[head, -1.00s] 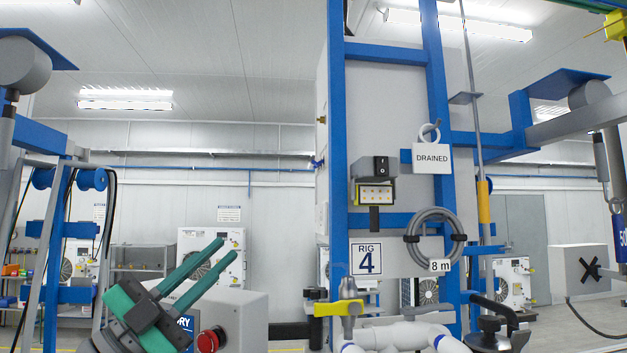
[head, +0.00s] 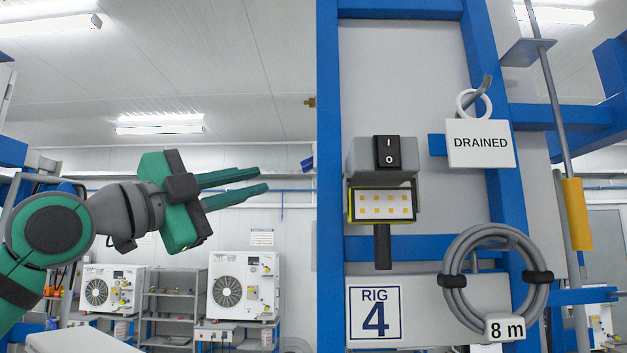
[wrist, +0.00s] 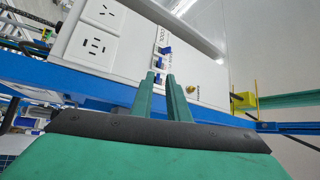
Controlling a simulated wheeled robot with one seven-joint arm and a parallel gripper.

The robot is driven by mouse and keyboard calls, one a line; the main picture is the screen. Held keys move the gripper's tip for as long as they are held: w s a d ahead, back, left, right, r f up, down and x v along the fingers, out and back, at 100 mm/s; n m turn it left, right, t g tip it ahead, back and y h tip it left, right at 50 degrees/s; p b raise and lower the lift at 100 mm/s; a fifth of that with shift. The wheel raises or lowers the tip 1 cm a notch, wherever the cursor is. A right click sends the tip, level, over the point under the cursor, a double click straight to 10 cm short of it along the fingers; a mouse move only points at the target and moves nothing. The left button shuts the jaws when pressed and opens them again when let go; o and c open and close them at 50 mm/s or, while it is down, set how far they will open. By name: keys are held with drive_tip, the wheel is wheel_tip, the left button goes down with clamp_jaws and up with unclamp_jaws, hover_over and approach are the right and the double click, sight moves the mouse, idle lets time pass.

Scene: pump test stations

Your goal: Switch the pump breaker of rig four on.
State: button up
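I cannot read the labels surely or tell each lever's position. My gripper (wrist: 161,77) has its green fingers pointing at the box, tips overlapping the near end of the breaker row in the picture; contact cannot be told. A narrow empty gap shows between the fingers. In the head view my gripper (head: 267,180) is left of the panel bearing the rig 4 sign (head: 375,312).
The rig panel also holds a black rocker switch (head: 388,153), a lit lamp (head: 385,205), a DRAINED tag (head: 480,143) and a coiled hose (head: 460,275). Blue uprights (head: 327,180) frame it. The wrist view shows sockets (wrist: 94,45) and a yellow fitting (wrist: 243,102).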

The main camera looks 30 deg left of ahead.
sight(308, 168)
drive_tip(key=x, duration=1.1)
drive_tip(key=shift+w, duration=0.3)
clamp_jaws()
drive_tip(key=shift+r, duration=0.15)
drive_tip(key=shift+s+a+r+m+g, duration=0.1)
drive_tip(key=shift+r+m+g, duration=0.2)
drive_tip(key=shift+m+g, duration=0.55)
drive_tip(key=shift+a+r+m+g, duration=0.1)
drive_tip(key=shift+r+m+g, duration=0.25)
drive_tip(key=shift+m+g, duration=0.5)
drive_tip(key=shift+s, duration=0.1)
